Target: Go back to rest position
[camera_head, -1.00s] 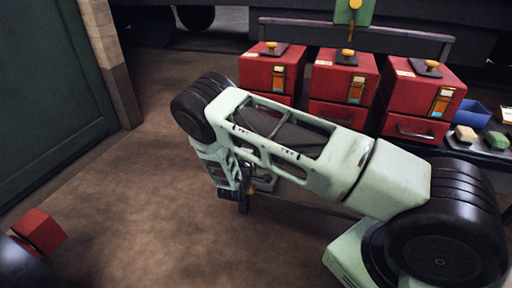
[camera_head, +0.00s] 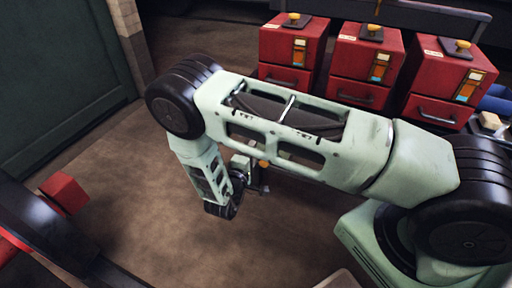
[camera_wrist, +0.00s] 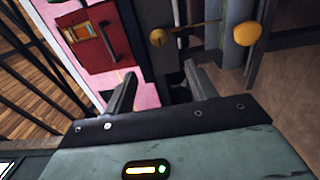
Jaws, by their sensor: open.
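My gripper (camera_wrist: 162,88) is open, its two dark fingers apart with nothing held between them in the wrist view. Beyond the fingers are a pink panel (camera_wrist: 143,77) and a grey post (camera_wrist: 213,35). In the head view my pale green arm crosses the middle and bends down at a black joint. Its wrist end hangs over the brown floor (camera_head: 130,220); the fingers cannot be made out clearly there.
Three red cabinets (camera_head: 287,45) with yellow knobs stand along the back right. A dark green door (camera_head: 60,75) is at the left. A small red block (camera_head: 64,192) and a dark beam (camera_head: 55,235) are at the lower left. Floor between is clear.

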